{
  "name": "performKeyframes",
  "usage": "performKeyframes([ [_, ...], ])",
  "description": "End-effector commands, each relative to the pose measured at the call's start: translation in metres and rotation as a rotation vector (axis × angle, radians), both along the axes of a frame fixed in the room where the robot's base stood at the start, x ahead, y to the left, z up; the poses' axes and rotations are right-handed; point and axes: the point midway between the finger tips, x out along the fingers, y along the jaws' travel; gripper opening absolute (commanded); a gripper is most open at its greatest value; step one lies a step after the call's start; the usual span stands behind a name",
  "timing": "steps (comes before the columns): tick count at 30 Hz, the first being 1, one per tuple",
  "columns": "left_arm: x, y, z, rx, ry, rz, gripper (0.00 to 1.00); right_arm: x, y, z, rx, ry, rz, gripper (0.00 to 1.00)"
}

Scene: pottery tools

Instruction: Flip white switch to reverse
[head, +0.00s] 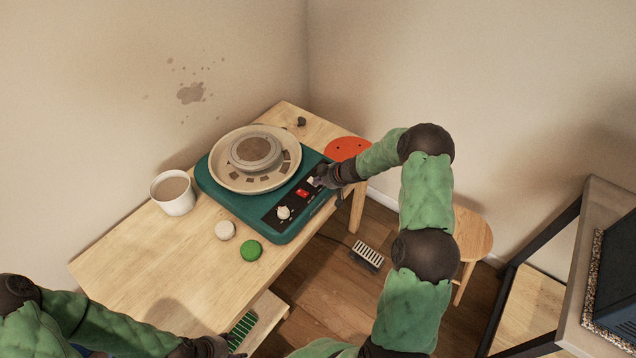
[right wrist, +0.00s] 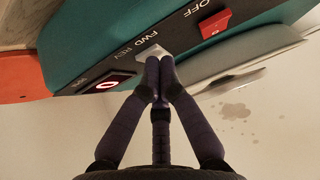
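The teal pottery wheel (head: 228,196) stands on the wooden table, with a black control panel (head: 270,217) along its front edge. The white switch (head: 312,182) is at the panel's far end, partly hidden by my right gripper (head: 323,178). In the right wrist view, the gripper (right wrist: 160,84) has its fingertips together at the panel, below the FWD REV label (right wrist: 135,46). The fingers cover much of the switch there; I cannot tell its position or whether they touch it. My left gripper (head: 222,346) is low at the bottom, its fingers unclear.
A cup (head: 173,193), a white disc (head: 225,230) and a green disc (head: 251,250) stand on the table. The table's near left is clear.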

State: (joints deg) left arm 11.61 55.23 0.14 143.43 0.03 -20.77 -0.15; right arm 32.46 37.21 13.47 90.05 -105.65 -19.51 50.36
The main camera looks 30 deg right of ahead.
Motion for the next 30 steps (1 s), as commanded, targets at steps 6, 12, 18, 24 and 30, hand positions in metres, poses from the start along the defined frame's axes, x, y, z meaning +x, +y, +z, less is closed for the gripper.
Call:
performKeyframes([
  [6,0.0,0.0,0.002,0.0,-0.001,0.0,0.57,0.0,0.0,0.001,0.0,0.001,0.0,0.0],
  [12,0.0,0.0,0.007,0.0,0.0,0.0,0.57,0.0,0.0,0.005,0.0,0.001,0.001,0.0],
  [18,0.0,0.0,0.016,0.0,0.0,0.0,0.57,0.0,0.0,0.011,0.0,0.002,0.001,0.0],
  [24,0.0,0.0,0.024,0.0,0.0,0.0,0.57,0.0,0.0,0.016,0.0,0.002,0.001,0.0],
  [30,0.0,0.0,0.027,0.0,0.0,0.0,0.57,0.0,0.0,0.017,0.0,0.002,0.001,0.0],
])
